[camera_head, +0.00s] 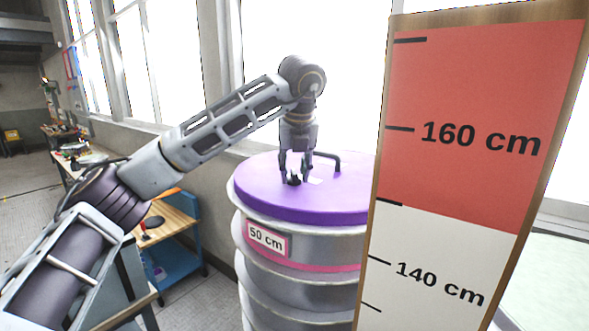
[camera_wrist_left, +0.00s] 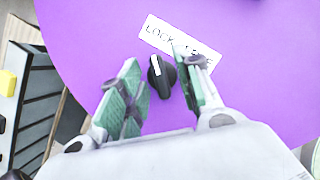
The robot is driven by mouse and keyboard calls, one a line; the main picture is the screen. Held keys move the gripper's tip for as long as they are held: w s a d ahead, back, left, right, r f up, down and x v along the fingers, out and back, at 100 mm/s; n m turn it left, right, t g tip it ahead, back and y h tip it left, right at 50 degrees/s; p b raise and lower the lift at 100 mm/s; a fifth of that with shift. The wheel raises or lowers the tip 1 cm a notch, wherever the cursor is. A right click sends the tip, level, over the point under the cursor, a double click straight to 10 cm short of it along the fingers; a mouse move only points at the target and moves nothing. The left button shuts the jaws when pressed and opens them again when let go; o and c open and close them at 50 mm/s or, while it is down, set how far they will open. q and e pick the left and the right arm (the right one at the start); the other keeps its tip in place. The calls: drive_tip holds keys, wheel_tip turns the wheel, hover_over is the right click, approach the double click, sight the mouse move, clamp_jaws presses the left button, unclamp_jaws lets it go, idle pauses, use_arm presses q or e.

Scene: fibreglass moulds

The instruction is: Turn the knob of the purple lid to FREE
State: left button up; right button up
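The purple lid (camera_head: 262,187) lies on top of a stack of grey round moulds; it also fills much of the left wrist view (camera_wrist_left: 255,95). Its black knob (camera_wrist_left: 161,78) has a white pointer mark aimed up and slightly left, towards the LOCK end of the white label (camera_wrist_left: 160,32). The FREE end is partly covered by a finger. My left gripper (camera_head: 294,180) points down over the lid. Its green-padded fingers (camera_wrist_left: 160,88) stand on either side of the knob, with narrow gaps seeming to show. My right gripper is not in view.
A black handle (camera_head: 325,157) rises from the lid behind the gripper. A tall red and white height board (camera_head: 450,215) stands at the right and hides part of the lid and stack. A "50 cm" sign (camera_head: 267,239) is on the stack. A blue-framed wooden cart (camera_head: 180,215) stands left.

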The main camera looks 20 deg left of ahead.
use_arm(q)
drive_tip(key=c, duration=0.7)
clamp_jaws()
